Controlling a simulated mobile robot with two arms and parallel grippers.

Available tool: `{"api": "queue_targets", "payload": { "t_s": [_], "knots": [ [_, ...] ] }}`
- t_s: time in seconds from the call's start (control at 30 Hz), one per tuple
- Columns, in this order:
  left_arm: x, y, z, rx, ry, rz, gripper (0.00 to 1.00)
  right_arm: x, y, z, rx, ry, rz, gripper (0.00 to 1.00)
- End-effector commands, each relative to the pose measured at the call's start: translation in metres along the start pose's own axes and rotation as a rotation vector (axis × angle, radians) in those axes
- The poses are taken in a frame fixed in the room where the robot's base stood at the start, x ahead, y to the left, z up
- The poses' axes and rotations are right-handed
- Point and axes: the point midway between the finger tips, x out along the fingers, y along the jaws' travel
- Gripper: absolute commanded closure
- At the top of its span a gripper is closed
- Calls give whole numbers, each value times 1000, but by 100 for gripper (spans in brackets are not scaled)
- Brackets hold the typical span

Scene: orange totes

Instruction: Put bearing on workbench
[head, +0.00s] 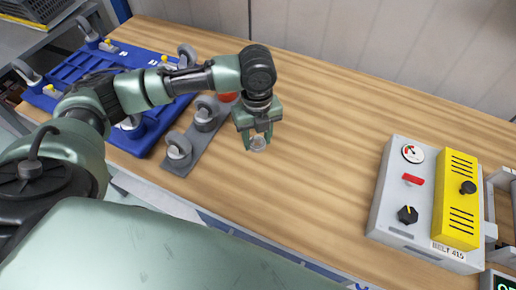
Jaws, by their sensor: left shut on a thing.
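My left gripper (258,143) comes in from the left and hangs over the wooden workbench (315,110), left of its middle. It points down and is shut on a small grey, round bearing (258,144). The bearing shows between the fingertips. I cannot tell whether it touches the bench top. My right gripper is not in view.
A blue tray (72,70) with casters lies at the bench's left end. A grey strip with casters (180,150) lies left of the gripper. A grey and yellow control box (408,205) stands at the right. The bench middle is clear. A wall (330,35) runs behind.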

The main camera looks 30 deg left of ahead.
Motion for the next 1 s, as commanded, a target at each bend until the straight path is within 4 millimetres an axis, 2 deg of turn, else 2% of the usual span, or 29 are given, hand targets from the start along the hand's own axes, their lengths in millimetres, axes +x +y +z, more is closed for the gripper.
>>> {"api": "queue_targets", "payload": {
  "t_s": [0.5, 0.87, 0.9, 0.97, 1.0],
  "knots": [
    [58, 0, 0, -1, 0, -1, 100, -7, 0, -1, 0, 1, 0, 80],
    [62, 0, 0, 0, 0, -1, 100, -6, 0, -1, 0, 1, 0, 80],
    [62, 0, 0, 0, 0, 0, 56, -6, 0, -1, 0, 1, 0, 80],
    [62, 0, 0, 0, 0, -1, 39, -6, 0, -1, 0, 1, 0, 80],
    [62, 0, 0, 0, 0, -1, 37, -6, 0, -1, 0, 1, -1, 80]
  ]
}}
